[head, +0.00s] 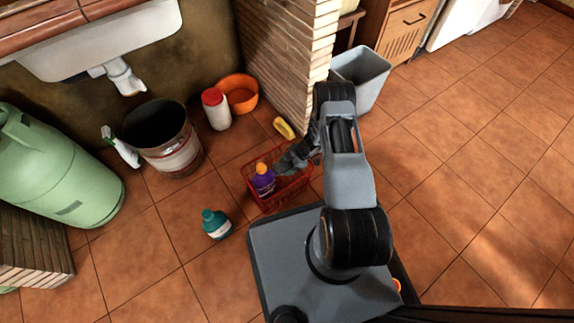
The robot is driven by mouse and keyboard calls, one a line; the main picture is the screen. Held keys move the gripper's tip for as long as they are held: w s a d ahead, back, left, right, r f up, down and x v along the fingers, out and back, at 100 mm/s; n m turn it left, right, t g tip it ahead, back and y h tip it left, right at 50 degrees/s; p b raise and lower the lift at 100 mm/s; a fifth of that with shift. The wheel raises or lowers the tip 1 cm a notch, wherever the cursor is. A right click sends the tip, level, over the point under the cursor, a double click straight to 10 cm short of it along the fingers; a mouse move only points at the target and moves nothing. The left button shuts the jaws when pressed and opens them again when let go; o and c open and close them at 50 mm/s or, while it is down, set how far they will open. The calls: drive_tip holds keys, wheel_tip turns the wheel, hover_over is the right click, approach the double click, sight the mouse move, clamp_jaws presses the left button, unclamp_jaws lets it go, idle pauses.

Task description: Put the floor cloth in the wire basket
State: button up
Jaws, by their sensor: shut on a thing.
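The red wire basket (268,206) stands on the tiled floor in front of my base, with a purple bottle with an orange cap (262,180) inside it at the left. My gripper (308,156) is over the basket's far right side, partly hidden by my arm. It is shut on a grey, crumpled thing that looks like the floor cloth (290,160). The cloth hangs at or just above the basket's rim; I cannot tell whether it touches the basket.
A yellow object (283,127) lies behind the basket, and a teal bottle (216,225) stands front left. A grey bin (372,88) is behind my arm. Floor right is clear.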

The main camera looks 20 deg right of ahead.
drive_tip(key=shift+f, duration=0.25)
drive_tip(key=o, duration=1)
